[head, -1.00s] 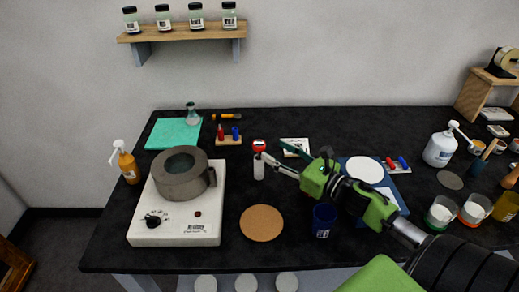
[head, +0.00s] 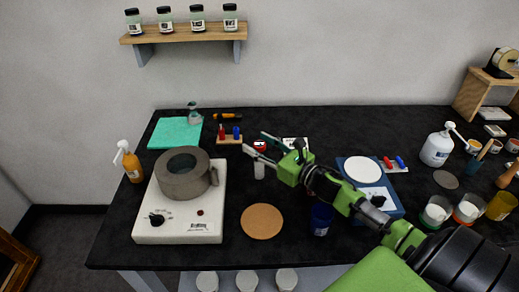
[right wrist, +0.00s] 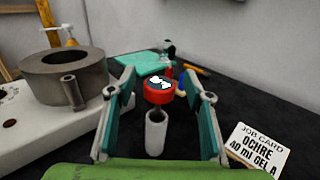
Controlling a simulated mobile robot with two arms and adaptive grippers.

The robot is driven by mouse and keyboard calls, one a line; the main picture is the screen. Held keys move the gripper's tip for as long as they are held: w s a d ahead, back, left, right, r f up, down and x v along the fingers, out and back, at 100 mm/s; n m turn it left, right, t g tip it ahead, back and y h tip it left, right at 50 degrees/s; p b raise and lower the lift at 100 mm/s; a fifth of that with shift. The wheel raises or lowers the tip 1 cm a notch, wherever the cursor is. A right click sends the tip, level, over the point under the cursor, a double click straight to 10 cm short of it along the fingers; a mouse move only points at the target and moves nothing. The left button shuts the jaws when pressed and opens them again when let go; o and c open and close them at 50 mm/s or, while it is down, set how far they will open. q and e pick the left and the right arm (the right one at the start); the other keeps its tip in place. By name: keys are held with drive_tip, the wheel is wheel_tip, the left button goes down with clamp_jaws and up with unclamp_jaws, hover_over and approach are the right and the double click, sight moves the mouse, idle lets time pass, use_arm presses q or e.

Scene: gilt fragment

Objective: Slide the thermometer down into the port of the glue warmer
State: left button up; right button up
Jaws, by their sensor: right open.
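The thermometer (head: 260,146) has a red round head with a white face and stands upright in a white tubular holder (head: 259,171). The glue warmer is a grey round pot (head: 184,185) on a white base (head: 180,224); a small upright tube, its port (right wrist: 72,92), is on the pot's side. My right gripper (head: 254,142) is open and empty. In the right wrist view, the thermometer's red head (right wrist: 159,92) shows between its two teal fingers, with no contact visible. My left gripper is not in view.
A cork disc (head: 262,221) lies in front of the holder. A job card (right wrist: 257,148) lies right of the gripper. A dark blue cup (head: 321,218) stands below my right arm. An orange pump bottle (head: 129,162) stands left of the warmer.

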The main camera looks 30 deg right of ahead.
drive_tip(key=c, duration=1.1)
drive_tip(key=shift+c, duration=0.3)
